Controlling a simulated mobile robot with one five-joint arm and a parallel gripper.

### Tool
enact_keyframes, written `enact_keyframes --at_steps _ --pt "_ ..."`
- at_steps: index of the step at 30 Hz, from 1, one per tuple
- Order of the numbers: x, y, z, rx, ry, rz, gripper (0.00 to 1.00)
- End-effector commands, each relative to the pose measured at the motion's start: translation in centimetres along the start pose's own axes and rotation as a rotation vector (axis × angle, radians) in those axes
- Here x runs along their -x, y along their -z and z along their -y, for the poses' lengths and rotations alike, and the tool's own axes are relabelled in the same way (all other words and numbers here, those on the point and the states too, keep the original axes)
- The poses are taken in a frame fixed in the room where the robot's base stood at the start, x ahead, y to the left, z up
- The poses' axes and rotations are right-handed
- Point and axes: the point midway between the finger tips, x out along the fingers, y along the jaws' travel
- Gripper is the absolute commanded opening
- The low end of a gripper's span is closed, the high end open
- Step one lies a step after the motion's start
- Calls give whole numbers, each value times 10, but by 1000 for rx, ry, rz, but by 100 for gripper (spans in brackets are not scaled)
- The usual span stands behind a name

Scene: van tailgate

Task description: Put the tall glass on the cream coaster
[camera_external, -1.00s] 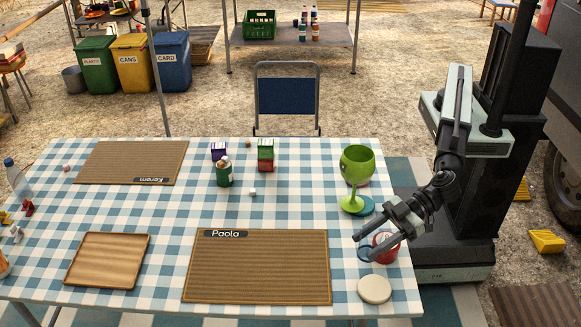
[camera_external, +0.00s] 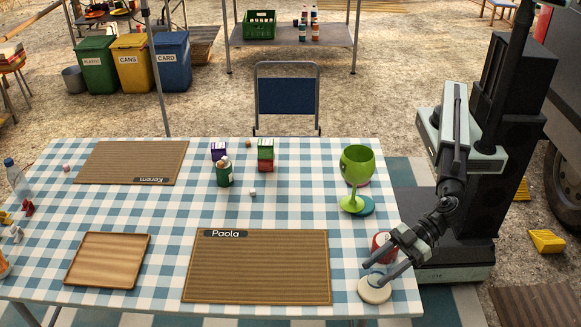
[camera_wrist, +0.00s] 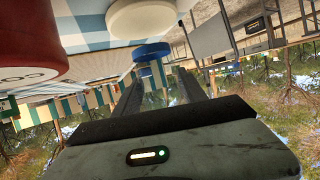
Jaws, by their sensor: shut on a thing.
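My gripper (camera_external: 377,274) is shut on a mostly see-through thing with a blue disc-shaped end, which I take to be the tall glass (camera_wrist: 152,51). In the wrist view the blue end lies beyond my fingers, close to the cream coaster (camera_wrist: 143,18). In the external view the cream coaster (camera_external: 374,291) is at the table's front right corner, and the held glass (camera_external: 376,268) is over it. My fingers partly cover both. I cannot tell whether the glass touches the coaster.
A red container (camera_external: 381,246) stands close behind my gripper and shows large in the wrist view (camera_wrist: 30,45). A green goblet (camera_external: 357,165) stands farther back by a teal coaster (camera_external: 367,207). Paola's mat (camera_external: 256,270) lies to the left.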

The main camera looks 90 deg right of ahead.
Motion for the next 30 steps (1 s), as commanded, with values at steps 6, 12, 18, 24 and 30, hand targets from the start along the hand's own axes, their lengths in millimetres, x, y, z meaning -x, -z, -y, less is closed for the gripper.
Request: enact_keyframes --at_steps 6,12,18,24,30 --pt "-11 -26 -1 0 0 0 8" --pt "-10 -24 -1 0 0 0 8" --pt "-11 -26 -1 0 0 0 71" --pt "-11 -26 -1 0 0 0 71" --pt "-3 -21 -1 0 1 0 71"
